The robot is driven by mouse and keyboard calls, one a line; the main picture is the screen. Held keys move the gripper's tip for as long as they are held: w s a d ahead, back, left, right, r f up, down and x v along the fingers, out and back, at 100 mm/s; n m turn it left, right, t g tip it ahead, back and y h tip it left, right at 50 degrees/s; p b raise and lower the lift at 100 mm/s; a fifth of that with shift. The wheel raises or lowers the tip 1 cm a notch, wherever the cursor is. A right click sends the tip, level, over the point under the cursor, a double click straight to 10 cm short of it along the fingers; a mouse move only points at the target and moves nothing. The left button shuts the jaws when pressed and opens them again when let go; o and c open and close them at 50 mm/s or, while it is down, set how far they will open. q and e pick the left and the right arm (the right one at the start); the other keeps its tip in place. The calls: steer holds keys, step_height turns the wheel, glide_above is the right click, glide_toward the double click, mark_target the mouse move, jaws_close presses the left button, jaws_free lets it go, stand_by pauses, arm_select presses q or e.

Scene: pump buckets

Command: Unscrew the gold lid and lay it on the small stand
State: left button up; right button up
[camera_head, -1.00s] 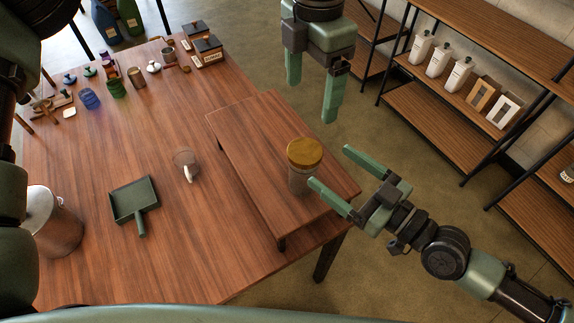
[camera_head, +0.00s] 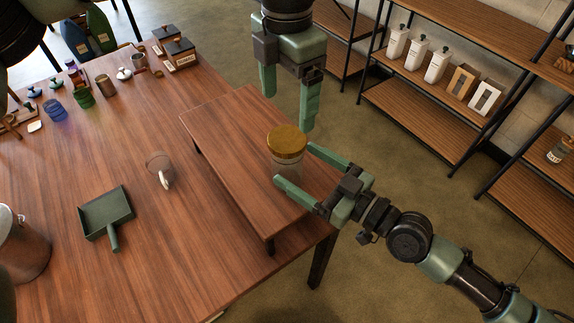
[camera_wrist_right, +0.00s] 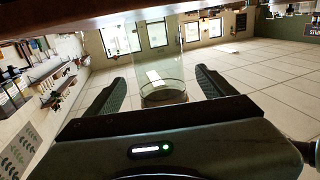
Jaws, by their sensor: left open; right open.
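The gold lid (camera_head: 287,141) sits on top of an upright clear glass jar (camera_head: 284,165), which stands on a low wooden stand (camera_head: 225,125) on the table. My right gripper (camera_head: 295,164) is open, with one finger on each side of the jar's body, below the lid. In the right wrist view the jar's glass (camera_wrist_right: 160,72) shows between the two spread fingers; contact cannot be told. My left gripper (camera_head: 288,110) is open and empty, pointing down above and behind the lid.
A clear mug (camera_head: 160,168) and a green dustpan (camera_head: 106,214) are on the table (camera_head: 160,265) left of the stand. Several small jars and boxes crowd the far left. Shelves (camera_head: 440,95) with white bottles stand at right. The stand's top left of the jar is clear.

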mark_target(300, 166)
steer(key=shift+x, duration=1.85)
jaws_close()
